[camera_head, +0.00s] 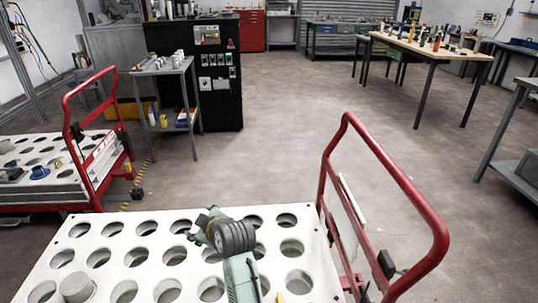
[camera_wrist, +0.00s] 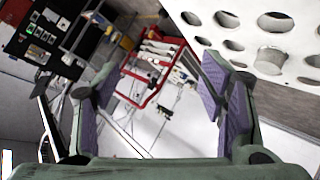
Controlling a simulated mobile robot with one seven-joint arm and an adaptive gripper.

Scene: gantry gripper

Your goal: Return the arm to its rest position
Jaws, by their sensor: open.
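My gripper (camera_wrist: 155,88) is open in the wrist view, with its two purple-padded fingers wide apart and nothing held between them. In the head view my green arm reaches over a white cart top with round holes (camera_head: 150,228), and only a small part of the gripper shows beside a dark ribbed joint. The cart top also shows at the upper right of the wrist view (camera_wrist: 303,45). A grey cylinder (camera_head: 77,288) sits on the cart top at the lower left; a similar cylinder shows in the wrist view (camera_wrist: 270,61), apart from the fingers.
A red handle rail (camera_head: 385,160) rises at the cart's right end. A second white cart (camera_head: 40,188) with its own red rail (camera_head: 84,85) stands at the left. A black cabinet (camera_head: 215,80) and a wooden table (camera_head: 425,48) stand farther back. The middle floor is clear.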

